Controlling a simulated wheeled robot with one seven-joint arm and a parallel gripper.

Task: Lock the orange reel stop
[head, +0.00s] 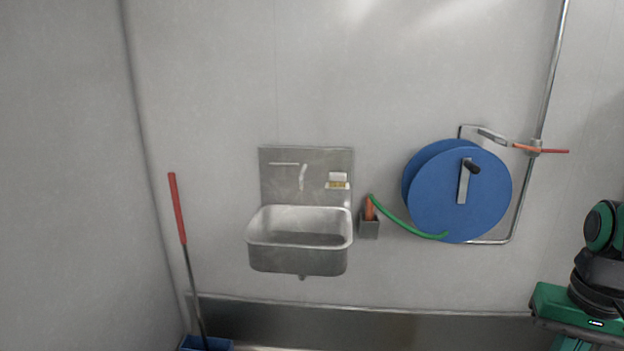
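A blue hose reel (465,200) is mounted on the back wall, right of the sink. A grey crank with a black knob (473,167) is on its face. A small orange piece (523,147), which looks like the reel stop, sits at the upper right of the reel, at the end of a metal bracket (490,134). It is too small to tell its locked or unlocked position. A red lever (555,151) sticks out to the right just beside it, by the pipe. My gripper is not in view; only part of my green and black arm shows at the right edge.
A green hose (405,224) runs from the reel to an orange nozzle (370,208) in a grey wall holder (369,228). A steel sink (300,240) hangs left of it. A red-handled tool (178,210) stands at the left. A metal pipe (549,75) runs up the wall.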

